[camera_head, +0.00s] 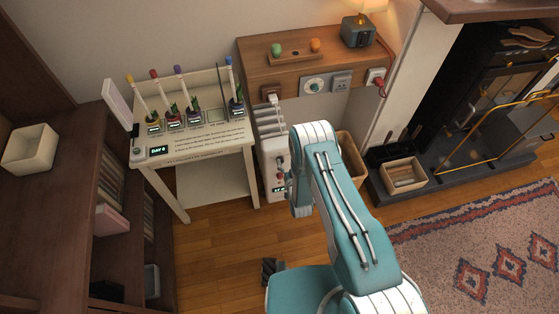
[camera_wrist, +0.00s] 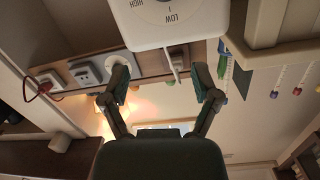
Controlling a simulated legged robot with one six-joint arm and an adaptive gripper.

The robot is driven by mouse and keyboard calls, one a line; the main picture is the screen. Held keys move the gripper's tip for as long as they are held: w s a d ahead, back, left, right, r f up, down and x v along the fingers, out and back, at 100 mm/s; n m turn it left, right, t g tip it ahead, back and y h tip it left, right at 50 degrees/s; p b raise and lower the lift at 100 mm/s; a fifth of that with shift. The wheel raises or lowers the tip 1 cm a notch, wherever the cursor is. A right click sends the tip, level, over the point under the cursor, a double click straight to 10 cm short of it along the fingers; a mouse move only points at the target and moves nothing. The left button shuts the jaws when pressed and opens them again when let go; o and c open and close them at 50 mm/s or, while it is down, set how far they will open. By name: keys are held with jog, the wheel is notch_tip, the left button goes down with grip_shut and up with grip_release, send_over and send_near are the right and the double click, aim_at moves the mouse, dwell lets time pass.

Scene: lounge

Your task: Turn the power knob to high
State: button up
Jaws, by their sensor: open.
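A white heater (camera_head: 273,160) with ribs stands upright on the floor between the white table and my arm in the head view. In the wrist view its front panel (camera_wrist: 190,35) fills the top middle. A round dial (camera_wrist: 165,10) with printed LOW and HIGH labels is cut by the top edge, so the knob and its setting cannot be read. My gripper (camera_wrist: 160,85) is open and empty, its two fingers spread below the panel in the wrist view. In the head view my arm hides most of the gripper, close to the heater's front.
A white table (camera_head: 195,150) with several plants stands left of the heater. A wooden wall shelf (camera_head: 310,68) with sockets is behind it. A basket (camera_head: 352,160) stands to the right, near the fireplace. Floor (camera_head: 225,245) is clear in front of the table.

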jog(key=s+f+t, duration=0.1)
jog(key=s+f, duration=0.5)
jog(key=s, duration=0.1)
jog(key=x, duration=1.1)
jog(key=shift+y, duration=0.3)
jog(key=shift+f, duration=0.1)
grip_shut()
